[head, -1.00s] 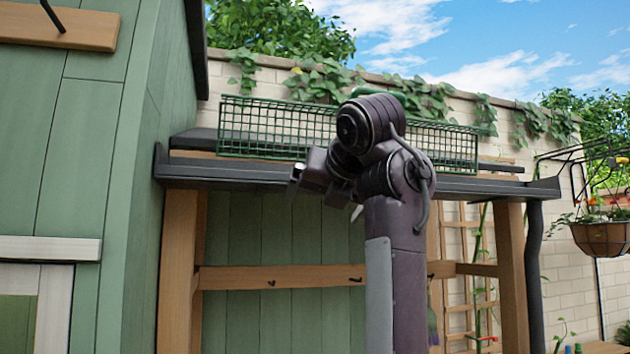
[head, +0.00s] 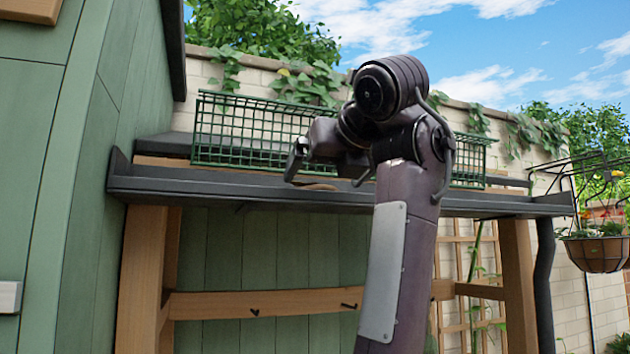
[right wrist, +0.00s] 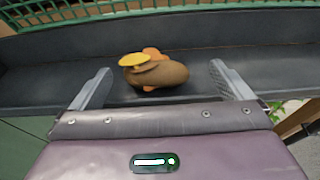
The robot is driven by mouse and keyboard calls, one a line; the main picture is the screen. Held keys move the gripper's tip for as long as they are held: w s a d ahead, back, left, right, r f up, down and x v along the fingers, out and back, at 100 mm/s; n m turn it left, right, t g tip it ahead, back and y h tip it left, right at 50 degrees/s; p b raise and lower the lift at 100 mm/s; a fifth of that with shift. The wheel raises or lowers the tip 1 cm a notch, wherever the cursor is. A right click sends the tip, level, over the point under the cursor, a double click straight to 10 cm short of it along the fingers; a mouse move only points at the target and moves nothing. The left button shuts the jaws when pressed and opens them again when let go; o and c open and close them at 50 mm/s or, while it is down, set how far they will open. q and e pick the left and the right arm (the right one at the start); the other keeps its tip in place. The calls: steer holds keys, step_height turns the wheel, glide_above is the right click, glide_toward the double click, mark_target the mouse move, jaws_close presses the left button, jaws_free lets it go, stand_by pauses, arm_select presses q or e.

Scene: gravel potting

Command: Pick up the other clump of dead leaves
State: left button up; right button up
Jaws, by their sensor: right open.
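A clump of dead leaves (right wrist: 158,74), brown with yellow and orange pieces, lies in the dark grey gutter (right wrist: 40,92) in the right wrist view. My left gripper is not in view.
A green wire basket (head: 243,130) stands along the back of the gutter, just behind the clump. The green shed wall (head: 75,190) is at the left. A wooden post (head: 143,280) holds up the gutter's left end. A hanging planter (head: 598,252) is at the right.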

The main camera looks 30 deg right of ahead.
mark_target(318, 182)
steer(key=p+x, duration=0.1)
steer(key=x, duration=0.1)
steer(key=p+x, duration=0.1)
steer(key=shift+w+a+r+p, duration=0.15)
steer(key=shift+a+r+p, duration=0.1)
steer(key=shift+p, duration=0.1)
steer(key=p+x, duration=0.1)
steer(key=x, duration=0.2)
steer(key=shift+w+f, duration=0.2)
steer(key=shift+s, duration=0.3)
steer(key=shift+c, duration=1.3)
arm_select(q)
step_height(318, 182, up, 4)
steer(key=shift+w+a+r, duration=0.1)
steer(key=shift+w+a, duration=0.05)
arm_select(e)
steer(key=shift+w, duration=0.1)
steer(key=c, duration=0.8)
